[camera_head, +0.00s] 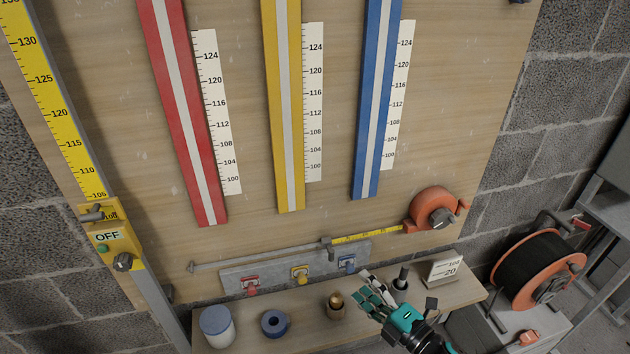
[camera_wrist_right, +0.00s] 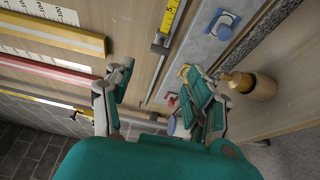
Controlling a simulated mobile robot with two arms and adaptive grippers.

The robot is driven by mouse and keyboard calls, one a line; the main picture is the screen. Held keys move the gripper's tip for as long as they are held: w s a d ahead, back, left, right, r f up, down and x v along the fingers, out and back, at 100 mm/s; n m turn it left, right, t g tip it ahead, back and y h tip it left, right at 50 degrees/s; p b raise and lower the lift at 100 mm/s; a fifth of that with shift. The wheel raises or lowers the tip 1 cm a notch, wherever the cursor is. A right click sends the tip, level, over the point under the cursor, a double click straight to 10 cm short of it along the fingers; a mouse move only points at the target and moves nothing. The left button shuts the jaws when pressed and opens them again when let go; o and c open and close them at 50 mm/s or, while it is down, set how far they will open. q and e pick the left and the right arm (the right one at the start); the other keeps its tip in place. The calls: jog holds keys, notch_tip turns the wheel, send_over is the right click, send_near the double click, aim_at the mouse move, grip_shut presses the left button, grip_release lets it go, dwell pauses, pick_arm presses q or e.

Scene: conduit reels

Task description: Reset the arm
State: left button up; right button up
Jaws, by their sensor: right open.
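My right gripper (camera_head: 375,298) is in the lower middle of the head view, above the narrow shelf (camera_head: 375,328). Its teal fingers are spread apart with nothing between them. In the right wrist view the open right gripper (camera_wrist_right: 160,95) faces the wooden board and the shelf. A brass-coloured piece in a round holder (camera_head: 336,305) stands left of the fingers; it also shows in the right wrist view (camera_wrist_right: 252,85), beside a finger and apparently apart from it. My left gripper does not show.
A board holds red (camera_head: 180,110), yellow (camera_head: 283,110) and blue (camera_head: 374,110) strips with scales. An orange tape measure (camera_head: 433,207) is at its lower right. The shelf holds a white jar (camera_head: 217,326), blue tape roll (camera_head: 274,323) and calendar (camera_head: 443,269). A cable reel (camera_head: 540,268) stands right.

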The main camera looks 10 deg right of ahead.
jog(key=s+d+f+m+g+h+p, duration=0.15)
jog(key=s+f+m, duration=0.25)
jog(key=f, duration=0.6)
jog(key=s+d+f+m+g+h, duration=0.3)
jog(key=s+f+m, duration=0.1)
jog(key=f, duration=0.5)
jog(key=s+d+f+m+g+h+p, duration=0.15)
jog(key=s+f+m, duration=0.25)
jog(key=f, duration=0.6)
jog(key=s+a+f+m+g, duration=0.1)
jog(key=s+f+m+g, duration=0.1)
jog(key=s, duration=0.7)
jog(key=s+a+f+m+g+h, duration=0.1)
jog(key=s+a+f+m+g, duration=0.1)
jog(key=s+f, duration=0.5)
jog(key=s+a+f+m+g+p, duration=0.1)
jog(key=s+f+m+g, duration=0.3)
jog(key=s, duration=0.8)
jog(key=shift+a+f+g, duration=0.15)
jog(key=shift+f+g, duration=0.45)
jog(key=shift+g, duration=0.1)
jog(key=shift+s, duration=0.1)
